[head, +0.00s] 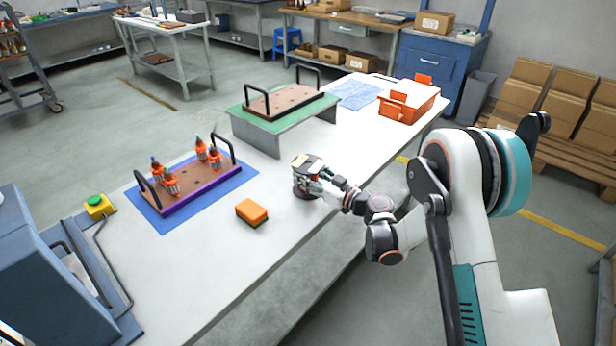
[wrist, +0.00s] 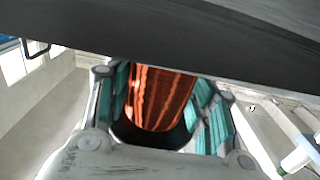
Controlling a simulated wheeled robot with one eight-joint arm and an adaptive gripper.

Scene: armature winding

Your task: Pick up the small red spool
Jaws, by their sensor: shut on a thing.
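A spool with a copper-red winding and dark flanges (head: 301,187) is at the table's right edge in the head view, upright. In the wrist view its shiny copper-red winding (wrist: 158,98) sits between the two teal finger pads. A broad dark flange crosses the top of that view, and a dark rim shows below the winding. My gripper (head: 314,180) reaches it from the right and is shut on it; in the wrist view the fingers (wrist: 160,105) lie on both sides of the winding. I cannot tell whether the spool touches the table.
An orange sponge-like block (head: 252,212) lies left of the spool. A purple-edged tray (head: 190,196) with several orange-and-white bottles stands on a blue mat. A green raised stand (head: 245,124) holds a brown board. Orange bins (head: 408,103) stand at the far end. The near tabletop is clear.

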